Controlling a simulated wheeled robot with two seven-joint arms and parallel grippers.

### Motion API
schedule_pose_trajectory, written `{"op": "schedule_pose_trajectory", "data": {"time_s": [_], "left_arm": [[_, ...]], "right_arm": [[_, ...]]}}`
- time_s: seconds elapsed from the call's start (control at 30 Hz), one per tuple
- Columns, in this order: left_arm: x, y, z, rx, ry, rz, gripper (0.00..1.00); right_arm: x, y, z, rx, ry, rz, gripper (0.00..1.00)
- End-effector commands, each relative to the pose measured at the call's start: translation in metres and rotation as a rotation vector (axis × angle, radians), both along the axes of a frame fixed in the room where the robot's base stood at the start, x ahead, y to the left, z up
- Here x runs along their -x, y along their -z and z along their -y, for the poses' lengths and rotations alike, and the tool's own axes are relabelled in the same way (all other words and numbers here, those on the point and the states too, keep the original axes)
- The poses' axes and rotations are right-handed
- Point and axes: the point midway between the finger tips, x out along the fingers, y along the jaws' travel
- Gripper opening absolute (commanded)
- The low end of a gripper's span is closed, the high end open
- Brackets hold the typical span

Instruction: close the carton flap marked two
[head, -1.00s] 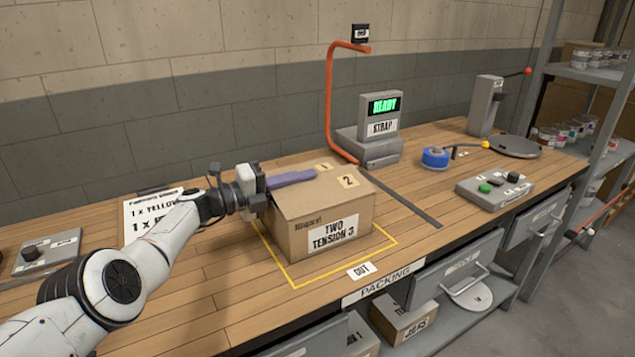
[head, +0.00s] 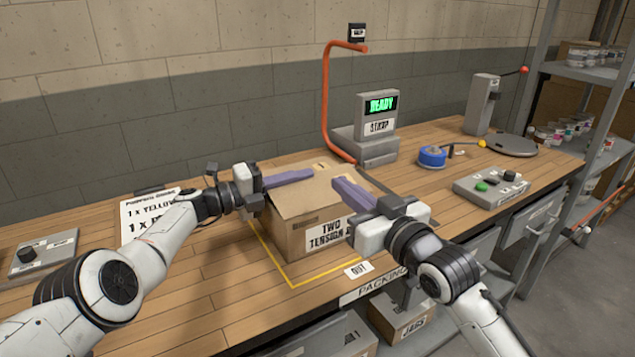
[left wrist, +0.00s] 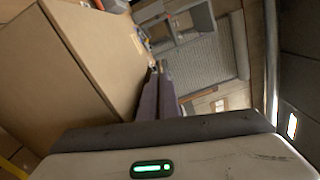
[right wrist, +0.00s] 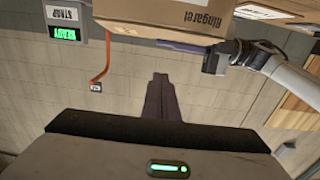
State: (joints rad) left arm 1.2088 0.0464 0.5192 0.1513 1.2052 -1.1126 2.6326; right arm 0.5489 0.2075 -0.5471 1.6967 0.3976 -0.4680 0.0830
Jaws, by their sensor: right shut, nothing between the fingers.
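The brown carton (head: 290,238) stands on the bench inside a yellow outline, its front labelled "TWO TENSION". Its top flaps (head: 300,192) look roughly level; how far flap two is down I cannot tell. The number 2 mark is hidden behind my right gripper (head: 338,182), which is shut and empty above the carton's right part. My left gripper (head: 312,173) looks shut, its purple fingers reaching across the carton's top from the left. The carton also shows in the left wrist view (left wrist: 70,75) and the right wrist view (right wrist: 160,15). Contact with the flaps is unclear.
Behind the carton are an orange bent post (head: 326,100) and a strap unit (head: 376,118) reading READY. Blue tape (head: 432,156) and a button box (head: 492,186) lie right. An order sheet (head: 150,210) lies left.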

Motion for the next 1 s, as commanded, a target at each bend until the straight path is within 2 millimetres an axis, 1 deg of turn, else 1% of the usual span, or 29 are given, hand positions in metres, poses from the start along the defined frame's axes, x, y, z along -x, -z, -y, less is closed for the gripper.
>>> {"op": "schedule_pose_trajectory", "data": {"time_s": [0.17, 0.4, 0.57, 0.6, 0.63, 0.77, 0.87, 1.0], "left_arm": [[0.000, 0.000, 0.000, 0.000, 0.000, 0.000, 0.00], [0.000, 0.000, 0.000, 0.000, 0.000, 0.000, 0.00], [0.000, 0.000, 0.000, 0.000, 0.000, 0.000, 0.00], [0.000, 0.000, 0.000, 0.000, 0.000, 0.000, 0.00], [0.000, 0.000, 0.000, 0.000, 0.000, 0.000, 0.00], [0.000, 0.000, 0.000, 0.000, -0.001, 0.000, 0.00], [0.000, 0.000, 0.000, 0.000, -0.001, 0.000, 0.00], [0.000, 0.000, 0.000, 0.000, -0.001, 0.000, 0.00]], "right_arm": [[-0.022, -0.001, -0.016, -0.002, -0.001, -0.001, 0.00], [-0.057, -0.001, -0.040, -0.002, 0.000, -0.001, 0.00], [-0.076, -0.001, -0.053, -0.001, -0.001, -0.002, 0.00], [-0.080, 0.001, -0.055, -0.001, 0.000, -0.003, 0.00], [-0.080, 0.011, -0.055, 0.002, 0.001, -0.007, 0.00], [-0.083, 0.027, -0.057, 0.001, 0.000, -0.004, 0.00], [-0.085, 0.035, -0.058, 0.000, 0.000, -0.004, 0.00], [-0.085, 0.038, -0.059, -0.002, 0.000, -0.001, 0.00]]}}
